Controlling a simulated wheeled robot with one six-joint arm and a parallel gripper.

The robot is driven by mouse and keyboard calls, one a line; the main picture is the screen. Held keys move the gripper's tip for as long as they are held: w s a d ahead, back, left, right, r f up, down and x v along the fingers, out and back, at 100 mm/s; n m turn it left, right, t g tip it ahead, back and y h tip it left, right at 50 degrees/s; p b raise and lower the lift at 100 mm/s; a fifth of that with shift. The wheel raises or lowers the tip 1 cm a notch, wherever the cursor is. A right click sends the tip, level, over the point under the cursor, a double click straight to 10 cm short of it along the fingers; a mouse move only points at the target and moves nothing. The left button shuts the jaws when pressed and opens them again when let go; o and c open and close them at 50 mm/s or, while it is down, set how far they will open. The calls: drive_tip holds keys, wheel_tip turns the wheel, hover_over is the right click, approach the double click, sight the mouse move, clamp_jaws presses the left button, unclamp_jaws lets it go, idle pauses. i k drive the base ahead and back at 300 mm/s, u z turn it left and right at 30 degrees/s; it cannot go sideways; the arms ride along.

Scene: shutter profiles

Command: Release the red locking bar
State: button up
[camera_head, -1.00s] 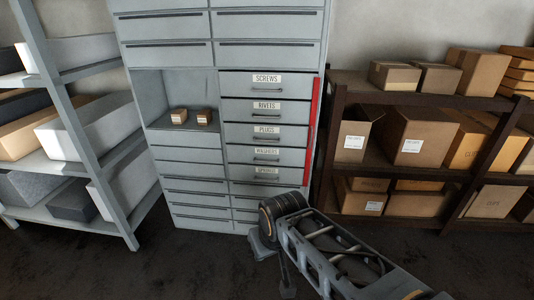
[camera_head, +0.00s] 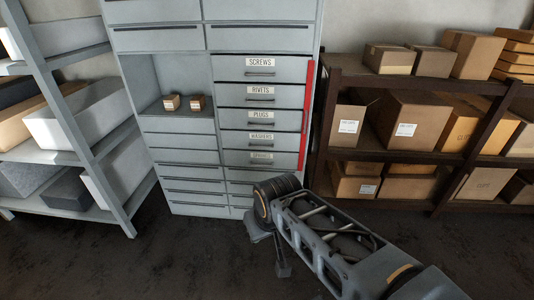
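The red locking bar (camera_head: 307,115) stands upright along the right edge of the labelled drawer column on the grey cabinet (camera_head: 185,182). It runs from beside the SCREWS drawer (camera_head: 262,69) down to beside the lowest labelled drawer (camera_head: 262,158). The labelled drawers look shut. My arm reaches in from the lower right, and its end is low in front of the cabinet, below the bar and apart from it. My gripper (camera_head: 283,268) points down there, dark and small; I cannot tell whether its fingers are open or shut.
Two small boxes (camera_head: 184,103) sit in the open niche left of the drawers. A brown rack (camera_head: 386,154) with cardboard boxes stands close on the right. A grey shelf (camera_head: 88,158) stands on the left. Dark floor (camera_head: 150,260) is clear in front.

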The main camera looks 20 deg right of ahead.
sight(312, 63)
drive_tip(key=z, duration=0.5)
drive_tip(key=k, duration=0.6)
drive_tip(key=z, duration=0.75)
drive_tip(key=i, duration=1.15)
drive_tip(key=u, duration=0.8)
drive_tip(key=i, duration=0.9)
drive_tip(key=u, duration=1.15)
drive_tip(key=i, duration=0.2)
drive_tip(key=u, duration=0.1)
